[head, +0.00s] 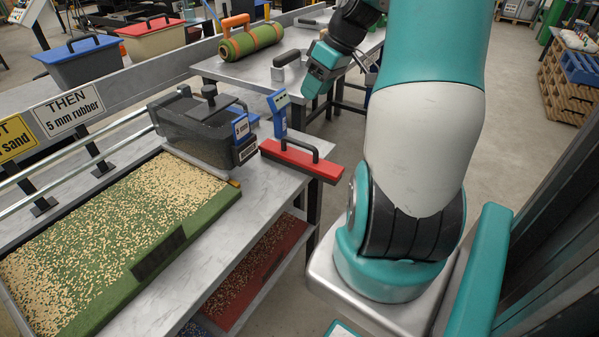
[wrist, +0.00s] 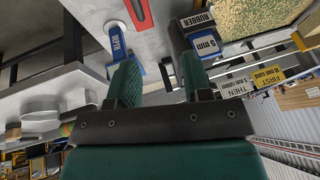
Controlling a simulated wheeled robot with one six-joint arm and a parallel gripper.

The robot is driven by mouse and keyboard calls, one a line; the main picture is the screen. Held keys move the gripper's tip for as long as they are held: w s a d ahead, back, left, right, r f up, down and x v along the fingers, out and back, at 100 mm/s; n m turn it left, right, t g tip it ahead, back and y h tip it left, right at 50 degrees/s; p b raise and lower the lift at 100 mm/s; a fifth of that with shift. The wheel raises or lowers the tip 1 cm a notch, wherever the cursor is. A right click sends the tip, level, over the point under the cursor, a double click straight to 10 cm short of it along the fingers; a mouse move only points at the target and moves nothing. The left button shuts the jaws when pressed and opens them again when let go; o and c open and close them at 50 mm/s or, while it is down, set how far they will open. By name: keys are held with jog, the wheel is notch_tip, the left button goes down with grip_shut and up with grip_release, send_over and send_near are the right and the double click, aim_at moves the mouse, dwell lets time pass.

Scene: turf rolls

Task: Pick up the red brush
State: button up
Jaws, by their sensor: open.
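The red brush (head: 300,161) is a long red block with a black arched handle. It lies on the near right end of the grey bench, partly past its edge, in the head view. In the wrist view only part of a red bar, likely the brush (wrist: 138,12), shows at the top edge. My gripper (head: 312,88) is above and beyond the brush in the head view, apart from it. In the wrist view my gripper (wrist: 159,62) has its two teal fingers spread with nothing between them.
A blue depth gauge (head: 279,110) stands beside the brush. A dark rubber spreader box (head: 200,128) sits to its left, by a turf strip (head: 120,235) with tan granules. A second table (head: 250,70) behind holds a green roll (head: 250,41). Grey floor lies between.

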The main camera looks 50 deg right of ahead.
jog(key=s+d+f, duration=0.2)
jog(key=d, duration=0.1)
send_near(298, 143)
jog(key=x, duration=0.4)
jog(key=shift+f+b, duration=0.3)
jog(key=shift+b, duration=0.1)
jog(key=x, duration=0.6)
jog(key=shift+w+d+r, duration=0.1)
jog(key=shift+w+d, duration=0.15)
jog(key=shift+d, duration=0.05)
jog(key=shift+f, duration=0.3)
jog(key=shift+c, duration=0.3)
grip_shut()
